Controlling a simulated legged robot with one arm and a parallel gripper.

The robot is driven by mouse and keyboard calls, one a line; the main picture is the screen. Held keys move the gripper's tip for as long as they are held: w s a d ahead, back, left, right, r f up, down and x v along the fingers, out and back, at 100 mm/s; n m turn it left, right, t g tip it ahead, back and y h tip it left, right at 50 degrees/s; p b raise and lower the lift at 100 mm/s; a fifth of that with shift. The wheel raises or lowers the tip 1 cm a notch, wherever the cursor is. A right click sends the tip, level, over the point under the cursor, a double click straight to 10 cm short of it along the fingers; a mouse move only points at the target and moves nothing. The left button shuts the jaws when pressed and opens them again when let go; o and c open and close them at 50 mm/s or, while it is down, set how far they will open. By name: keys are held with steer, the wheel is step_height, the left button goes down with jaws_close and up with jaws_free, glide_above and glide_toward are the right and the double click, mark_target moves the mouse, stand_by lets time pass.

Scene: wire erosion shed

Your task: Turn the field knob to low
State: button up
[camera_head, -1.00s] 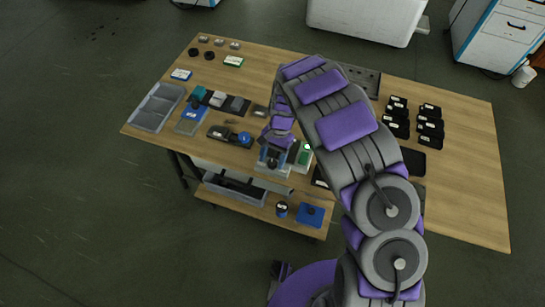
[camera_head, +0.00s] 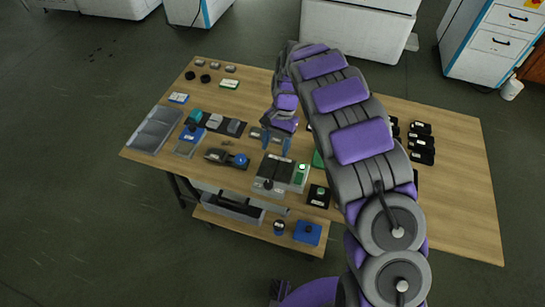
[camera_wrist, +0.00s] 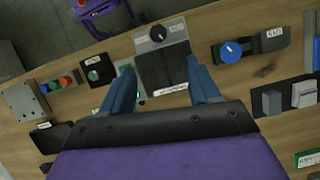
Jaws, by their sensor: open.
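A grey box (camera_head: 272,172) stands near the front edge of the bench, with a black knob (camera_head: 268,184) at its front end. In the wrist view the black knob (camera_wrist: 158,33) shows beyond my fingers, with a small pale mark. Left of the box in the head view, a blue knob (camera_head: 241,160) sits on a dark unit; it is at upper right in the wrist view (camera_wrist: 230,50). The labels are too small to read, so I cannot tell which is the field knob. My gripper (camera_wrist: 161,80) is open and empty, its fingers over the box's rear part, apart from both knobs.
A green-lit unit (camera_head: 302,173) stands right against the box. A black unit with a green button (camera_head: 319,195) is at the front edge. A grey tray (camera_head: 157,129) lies at left, and several black blocks (camera_head: 421,143) at right.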

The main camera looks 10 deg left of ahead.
steer(key=shift+v, duration=1.55)
steer(key=m+b, duration=0.2)
steer(key=m, duration=0.1)
glide_toward(269, 182)
steer(key=shift+y, duration=0.4)
steer(key=x, duration=0.8)
steer(key=shift+s+d+f, duration=0.15)
steer(key=shift+d+f, duration=0.15)
steer(key=shift+f, duration=0.05)
steer(key=shift+c, duration=0.2)
steer(key=c, duration=1)
steer(key=shift+n, duration=0.3)
